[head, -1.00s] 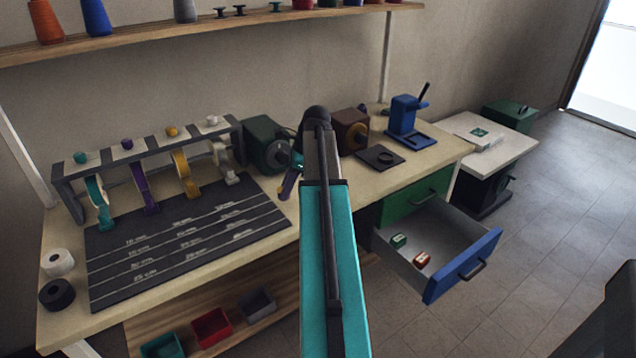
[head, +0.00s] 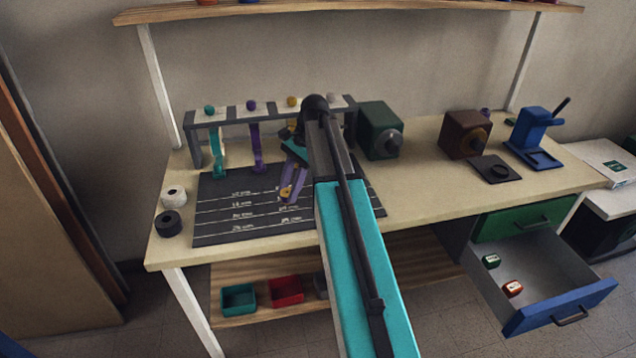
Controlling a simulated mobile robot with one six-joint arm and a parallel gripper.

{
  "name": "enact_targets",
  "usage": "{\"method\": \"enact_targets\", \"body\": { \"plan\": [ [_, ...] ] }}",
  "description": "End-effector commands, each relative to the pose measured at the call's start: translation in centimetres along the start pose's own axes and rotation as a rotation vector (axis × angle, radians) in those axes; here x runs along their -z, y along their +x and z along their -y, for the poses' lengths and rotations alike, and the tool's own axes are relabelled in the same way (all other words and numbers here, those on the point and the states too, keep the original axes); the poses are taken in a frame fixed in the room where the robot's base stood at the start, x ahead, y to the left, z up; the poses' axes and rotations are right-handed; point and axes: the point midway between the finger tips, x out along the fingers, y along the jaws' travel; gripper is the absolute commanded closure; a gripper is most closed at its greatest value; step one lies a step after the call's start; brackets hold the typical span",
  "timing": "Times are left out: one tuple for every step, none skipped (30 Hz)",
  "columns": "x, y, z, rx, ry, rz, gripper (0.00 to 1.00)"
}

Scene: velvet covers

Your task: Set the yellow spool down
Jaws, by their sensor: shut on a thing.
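My gripper (head: 291,188) is at the end of my arm, over the right part of the dark measuring mat (head: 235,228) on the workbench. Its purple fingers are shut on the yellow spool (head: 287,194), of which only a small yellow-orange patch shows between the tips. The fingers hide most of the spool. I cannot tell how far above the mat it is.
A ribbon rack (head: 195,150) stands behind the mat. White (head: 174,195) and black (head: 168,223) rolls lie at the bench's left end. Green (head: 379,130) and brown (head: 466,135) machines stand right.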

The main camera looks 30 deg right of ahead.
Motion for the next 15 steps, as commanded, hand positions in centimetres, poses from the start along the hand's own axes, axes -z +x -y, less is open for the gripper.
{"method": "enact_targets", "body": {
  "plan": [
    [-1.5,0.6,0.5,-0.020,-0.048,0.000,0.93],
    [-2.3,1.0,0.7,-0.031,-0.074,0.000,0.93],
    [-3.3,1.4,0.9,-0.045,-0.110,-0.001,0.93],
    [-4.1,1.7,1.1,-0.057,-0.136,-0.001,0.93],
    [-4.9,2.0,1.2,-0.068,-0.163,-0.001,0.93],
    [-5.9,2.5,1.4,-0.083,-0.198,-0.001,0.93],
    [-6.7,2.8,1.6,-0.094,-0.225,-0.001,0.93],
    [-7.5,3.1,1.7,-0.104,-0.251,-0.001,0.93],
    [-8.5,3.6,1.8,-0.118,-0.286,-0.001,0.93],
    [-9.3,3.9,1.9,-0.129,-0.312,0.000,0.93],
    [-10.0,4.2,2.0,-0.140,-0.337,0.000,0.93],
    [-11.0,4.6,2.1,-0.154,-0.369,0.000,0.93],
    [-11.6,4.8,2.1,-0.163,-0.392,0.000,0.93],
    [-12.2,5.1,2.1,-0.172,-0.412,-0.001,0.93],
    [-13.0,5.4,2.2,-0.182,-0.438,-0.001,0.93]
  ]
}}
